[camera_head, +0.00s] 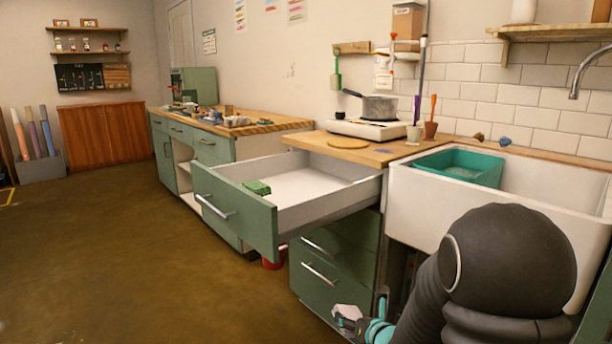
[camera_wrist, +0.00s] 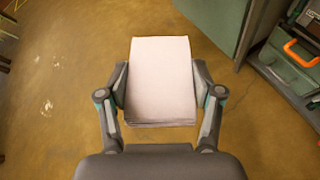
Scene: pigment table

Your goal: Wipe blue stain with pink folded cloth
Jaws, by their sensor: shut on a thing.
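My gripper (camera_wrist: 160,92) is shut on a folded cloth (camera_wrist: 161,70), which looks pale pinkish-white and layered. Its fingers press on the cloth's left and right sides, with the floor below in the wrist view. In the head view my gripper (camera_head: 352,322) is low at the bottom, in front of the green drawers, and a small part of the cloth (camera_head: 347,311) shows there. A small violet-blue patch (camera_head: 383,151) lies on the wooden counter, left of the sink. I cannot tell whether it is the blue stain.
A green drawer (camera_head: 235,212) stands wide open with a green object (camera_head: 257,187) inside. A white sink (camera_head: 430,205) holds a teal basin (camera_head: 462,166). A pot (camera_head: 379,106) sits on a hob (camera_head: 369,129). The floor (camera_head: 130,245) at left is clear.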

